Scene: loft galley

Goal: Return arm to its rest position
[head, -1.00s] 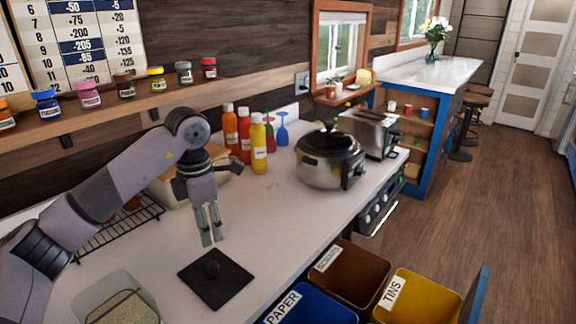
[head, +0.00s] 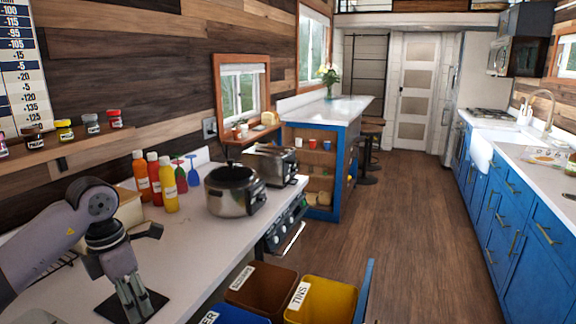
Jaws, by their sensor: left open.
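My left arm comes in from the left over the white counter. Its gripper (head: 135,299) points down at the lower left, in front of or over a flat black square (head: 155,303), and covers much of that square. The gripper is open and I see nothing between its fingers. My right gripper is not in view.
Sauce bottles (head: 168,184) and a slow cooker (head: 231,190) stand on the counter (head: 195,237) beyond the gripper, with a toaster (head: 270,163) farther back. A brown bin (head: 262,288) and a yellow bin (head: 322,301) stand below its edge. The wooden floor (head: 400,240) is clear ahead.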

